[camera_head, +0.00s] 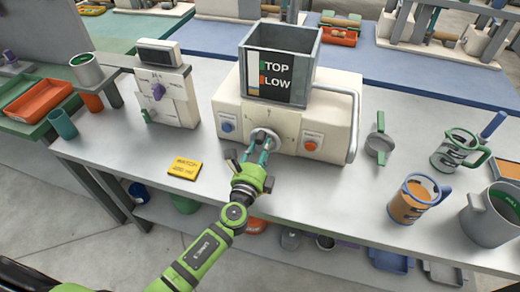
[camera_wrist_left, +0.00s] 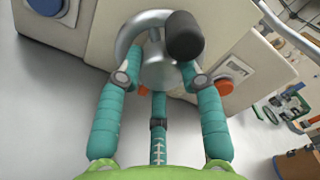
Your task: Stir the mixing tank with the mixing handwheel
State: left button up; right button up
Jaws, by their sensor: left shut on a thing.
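The mixing tank (camera_head: 307,50) is a grey, square, open-topped box with TOP and LOW marks, set on a cream machine body (camera_head: 327,115). The mixing handwheel (camera_head: 264,135) is a small silvery wheel on the machine's front. In the left wrist view the handwheel (camera_wrist_left: 158,66) has a curved metal rim and a black knob (camera_wrist_left: 185,36). My left gripper (camera_head: 260,150) reaches it from the front, and its teal fingers (camera_wrist_left: 160,80) are shut on the handwheel, one on each side. The fingers partly hide the wheel in the head view. My right gripper is not in view.
A blue button (camera_head: 227,126) and an orange button (camera_head: 310,146) flank the wheel. A pale tube handle (camera_head: 354,125) runs down the machine's right side. A yellow card (camera_head: 185,168) lies at left. Several jugs, including an orange-filled one (camera_head: 408,207), stand at right.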

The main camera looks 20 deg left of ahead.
pick_arm(q)
jog(key=m, duration=0.4)
jog(key=shift+d, duration=0.3)
jog(key=shift+m+p, duration=0.3)
jog(key=shift+m, duration=0.2)
jog(key=shift+s+f, duration=0.1)
jog(key=shift+f, duration=0.1)
jog(key=o, duration=1.1)
jog(key=shift+o, duration=0.2)
jog(key=shift+a, duration=0.1)
jog(key=shift+s, duration=0.2)
jog(key=s, duration=1.1)
jog(key=shift+s+a, duration=0.15)
jog(key=shift+s, duration=0.05)
